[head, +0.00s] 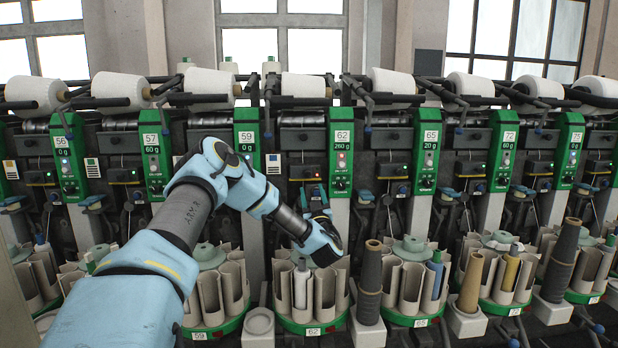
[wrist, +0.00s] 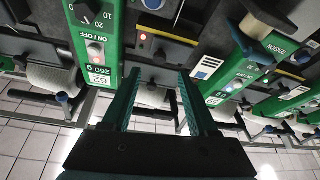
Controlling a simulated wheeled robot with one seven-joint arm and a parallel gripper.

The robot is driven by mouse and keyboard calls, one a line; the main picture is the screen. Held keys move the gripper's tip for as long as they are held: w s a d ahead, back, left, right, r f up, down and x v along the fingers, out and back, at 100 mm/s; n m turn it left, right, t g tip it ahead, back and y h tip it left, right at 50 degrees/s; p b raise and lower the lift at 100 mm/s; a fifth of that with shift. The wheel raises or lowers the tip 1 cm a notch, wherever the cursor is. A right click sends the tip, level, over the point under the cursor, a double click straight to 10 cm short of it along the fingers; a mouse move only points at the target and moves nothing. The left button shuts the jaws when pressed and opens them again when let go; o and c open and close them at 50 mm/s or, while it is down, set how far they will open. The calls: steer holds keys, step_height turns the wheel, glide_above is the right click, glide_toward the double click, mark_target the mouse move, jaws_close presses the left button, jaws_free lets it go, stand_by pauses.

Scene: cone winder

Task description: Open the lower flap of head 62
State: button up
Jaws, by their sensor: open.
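Head 62 has a green panel (head: 341,150) marked 62 and 260 g. It also shows upside down at the left of the wrist view (wrist: 98,45). The dark front of head 62 (head: 300,140) lies left of this panel in the head view. My gripper (head: 314,190) points up in front of the lower part of this front. In the wrist view my gripper (wrist: 158,76) is open, its two teal fingers apart with nothing held between them. A dark unit with a red light (wrist: 155,45) shows beyond the fingertips. I cannot clearly make out the lower flap; my gripper covers part of that area.
Panel 59 (head: 247,145) stands to the left and panel 65 (head: 427,150) to the right. Below my wrist is the tube magazine (head: 325,290) labelled 62. A dark cone (head: 369,285) stands right of it. White yarn packages (head: 303,85) line the top.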

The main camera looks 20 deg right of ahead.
mark_target(308, 176)
steer(key=p+x, duration=0.2)
steer(key=x, duration=0.5)
steer(key=shift+c, duration=0.3)
jaws_close()
stand_by(1.0)
